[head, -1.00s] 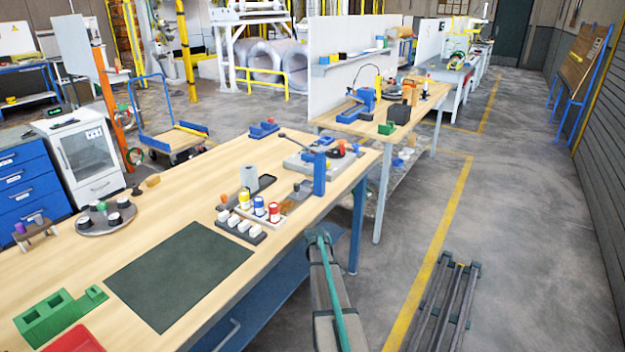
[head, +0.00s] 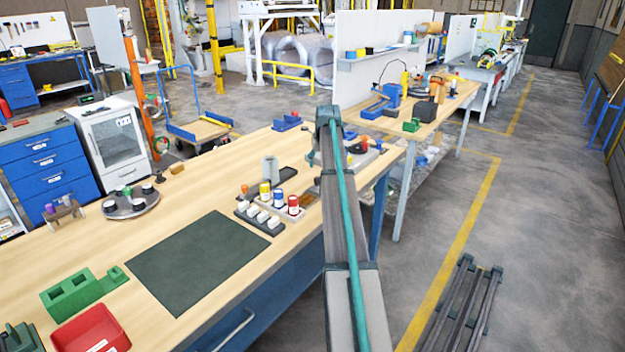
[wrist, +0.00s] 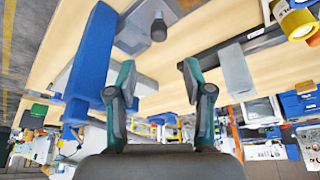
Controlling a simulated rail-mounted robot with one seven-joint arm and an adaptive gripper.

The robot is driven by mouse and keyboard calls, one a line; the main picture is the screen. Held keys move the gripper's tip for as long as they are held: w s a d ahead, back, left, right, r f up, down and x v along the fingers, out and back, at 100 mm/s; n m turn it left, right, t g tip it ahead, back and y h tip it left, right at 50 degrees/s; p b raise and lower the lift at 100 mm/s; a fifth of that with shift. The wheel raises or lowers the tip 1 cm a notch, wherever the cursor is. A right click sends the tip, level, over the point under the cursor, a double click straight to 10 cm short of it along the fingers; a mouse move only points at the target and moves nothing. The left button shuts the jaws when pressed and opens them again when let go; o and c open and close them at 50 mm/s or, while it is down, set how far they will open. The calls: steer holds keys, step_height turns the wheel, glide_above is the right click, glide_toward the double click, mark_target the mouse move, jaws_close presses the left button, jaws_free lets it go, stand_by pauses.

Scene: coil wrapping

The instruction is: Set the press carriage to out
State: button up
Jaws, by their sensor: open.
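The press stands at the right edge of the long wooden bench. Its grey base (head: 366,160) shows beside my arm in the head view, and my arm hides much of the rest. In the wrist view I see a blue post (wrist: 92,62) on the left and a grey plate-like part (wrist: 148,22) with a dark round knob (wrist: 158,28). I cannot tell for sure which part is the carriage. My gripper (wrist: 158,78) is open and empty, its green-tipped fingers apart, with the post left of them and the knob above them in the picture.
A dark tray with a grey block (wrist: 236,72) lies right of my fingers in the wrist view. Coloured jars (head: 278,198) and white blocks (head: 262,217) stand near the bench edge. The dark green mat (head: 198,262) is bare. A blue block (head: 287,122) sits at the back.

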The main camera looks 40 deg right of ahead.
mark_target(317, 177)
steer(key=p+x, duration=0.2)
steer(key=x, duration=0.8)
steer(key=shift+f, duration=0.25)
jaws_close()
